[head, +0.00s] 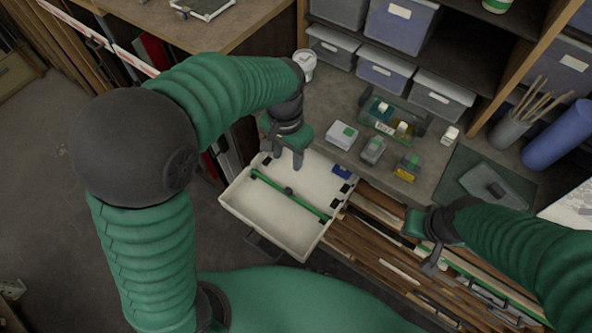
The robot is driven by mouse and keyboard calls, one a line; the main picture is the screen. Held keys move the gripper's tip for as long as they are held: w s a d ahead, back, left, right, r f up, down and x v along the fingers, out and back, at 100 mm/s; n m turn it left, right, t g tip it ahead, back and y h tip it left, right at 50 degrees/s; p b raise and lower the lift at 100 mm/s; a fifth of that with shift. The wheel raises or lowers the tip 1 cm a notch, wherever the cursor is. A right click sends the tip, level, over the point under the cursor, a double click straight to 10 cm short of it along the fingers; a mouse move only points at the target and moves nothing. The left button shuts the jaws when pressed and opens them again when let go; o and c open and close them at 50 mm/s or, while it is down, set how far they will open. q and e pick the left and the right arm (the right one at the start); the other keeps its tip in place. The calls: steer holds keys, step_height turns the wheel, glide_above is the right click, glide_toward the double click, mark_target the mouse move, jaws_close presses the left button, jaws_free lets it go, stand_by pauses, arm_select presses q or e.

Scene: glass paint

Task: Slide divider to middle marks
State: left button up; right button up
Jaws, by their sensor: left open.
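A white tray (270,212) sits at the bench's near edge. A thin green divider (312,205) spans it from wall to wall, with a small dark knob near its middle. Small black marks (345,188) show along the tray's right wall, and another dark mark (266,161) shows at the left. The divider crosses roughly midway along the tray. My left gripper (288,160) points down over the tray's far part, open and empty, its fingers apart from the divider in the picture. My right gripper (430,266) hangs over the wooden strips at the right; its jaw opening is unclear.
A blue block (342,171) lies at the tray's far right corner. Behind are a white box (341,134), small bottles (373,150), a green caddy (392,118) and a white cup (305,63). Wooden strips (375,235) lie right of the tray. Storage bins (400,23) fill the back shelf.

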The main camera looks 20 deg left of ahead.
arm_select(q)
glide_above(288, 189)
step_height(288, 189, down, 5)
steer(key=f, duration=1)
steer(key=shift+d, duration=0.25)
steer(key=shift+s+f, duration=0.1)
steer(key=shift+f, duration=0.35)
steer(key=shift+a+f, duration=0.15)
steer(key=shift+a, duration=0.1)
steer(key=shift+c, duration=0.4)
steer(key=shift+d, duration=0.1)
jaws_close()
